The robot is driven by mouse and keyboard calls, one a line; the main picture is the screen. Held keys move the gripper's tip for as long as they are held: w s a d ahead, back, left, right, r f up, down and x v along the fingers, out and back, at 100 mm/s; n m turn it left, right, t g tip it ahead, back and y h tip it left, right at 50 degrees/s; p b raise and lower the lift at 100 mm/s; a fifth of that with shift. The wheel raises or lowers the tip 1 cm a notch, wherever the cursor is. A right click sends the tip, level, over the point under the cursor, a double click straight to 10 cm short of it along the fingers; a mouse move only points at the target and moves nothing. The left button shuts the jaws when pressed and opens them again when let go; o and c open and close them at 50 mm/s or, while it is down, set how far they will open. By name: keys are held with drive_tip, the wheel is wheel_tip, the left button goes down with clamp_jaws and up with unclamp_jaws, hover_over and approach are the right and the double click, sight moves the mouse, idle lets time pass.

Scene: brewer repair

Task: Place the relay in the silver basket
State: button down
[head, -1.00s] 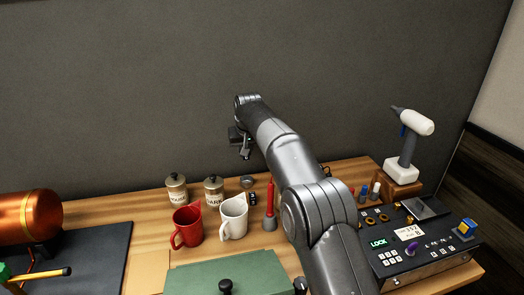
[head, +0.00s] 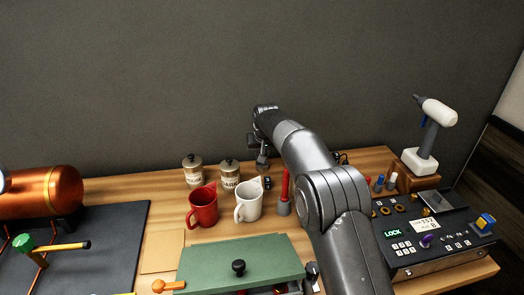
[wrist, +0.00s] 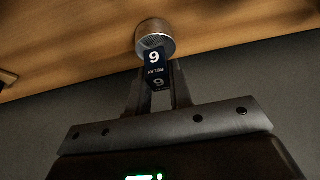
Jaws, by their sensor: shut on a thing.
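My gripper (wrist: 156,92) is shut on the relay (wrist: 155,68), a small dark block marked "RELAY" and "6" in white. The silver basket (wrist: 150,26), a small round metal cup with a mesh inside, is just beyond the relay in the wrist view. The relay's far end overlaps the basket's opening there; I cannot tell whether it is inside or only in front. In the head view my gripper (head: 262,162) is low over the back of the wooden table. It hides the basket there, and the relay cannot be made out.
A small dark block (head: 267,183) lies near my gripper. Two lidded jars (head: 230,174), a red mug (head: 203,208), a white mug (head: 248,203) and a red-tipped tool (head: 284,192) stand nearby. A control panel (head: 420,241) is at the right, a green lid (head: 240,262) in front.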

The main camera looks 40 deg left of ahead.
drive_tip(key=c, duration=1.2)
unclamp_jaws()
drive_tip(key=shift+r, duration=3.45)
